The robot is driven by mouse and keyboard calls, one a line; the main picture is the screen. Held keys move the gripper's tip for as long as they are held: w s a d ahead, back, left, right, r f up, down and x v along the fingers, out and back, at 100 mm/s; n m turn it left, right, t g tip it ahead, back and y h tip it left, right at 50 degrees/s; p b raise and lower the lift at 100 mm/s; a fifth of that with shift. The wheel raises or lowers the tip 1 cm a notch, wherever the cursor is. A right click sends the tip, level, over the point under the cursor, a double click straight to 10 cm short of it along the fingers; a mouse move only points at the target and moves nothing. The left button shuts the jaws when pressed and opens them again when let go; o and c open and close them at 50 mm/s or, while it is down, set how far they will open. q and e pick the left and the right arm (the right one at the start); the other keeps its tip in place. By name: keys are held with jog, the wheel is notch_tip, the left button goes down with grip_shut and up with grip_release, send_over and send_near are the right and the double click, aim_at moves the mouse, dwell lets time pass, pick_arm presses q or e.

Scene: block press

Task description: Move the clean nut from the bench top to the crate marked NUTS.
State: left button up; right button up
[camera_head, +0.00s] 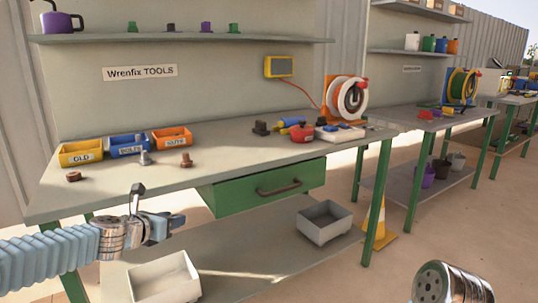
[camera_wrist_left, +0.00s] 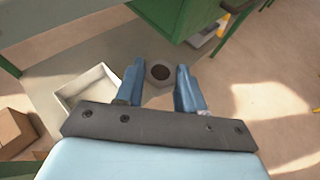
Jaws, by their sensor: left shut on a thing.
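My left gripper (camera_head: 174,222) is in front of the bench (camera_head: 240,155), lower in the picture than the bench's front edge. In the left wrist view its blue fingers (camera_wrist_left: 160,84) are shut on a grey nut (camera_wrist_left: 160,71) with a dark round hole. The orange crate marked NUTS (camera_head: 172,138) stands on the bench top, right of the blue BOLTS crate (camera_head: 129,146) and the yellow OLD crate (camera_head: 81,153). A brown, rusty nut (camera_head: 73,176) lies at the bench's left. My right gripper is out of view.
A grey bolt (camera_head: 145,158) and a brown bolt (camera_head: 186,160) stand before the crates. A green drawer (camera_head: 262,188) hangs below the bench top. Grey trays (camera_head: 165,277) and (camera_head: 324,222) sit on the lower shelf. The bench top right of the crates has free room.

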pick_arm(q)
jog(key=s+d+f+n+y, duration=0.1)
jog(key=s+d+f+y, duration=0.1)
jog(key=f, duration=0.4)
jog(key=s+d+f+n+y, duration=0.2)
jog(key=d+f, duration=0.1)
jog(key=f, duration=0.3)
jog(key=shift+s+d+f+t, duration=0.2)
jog(key=shift+d+f+t, duration=0.05)
jog(key=shift+f+t, duration=0.15)
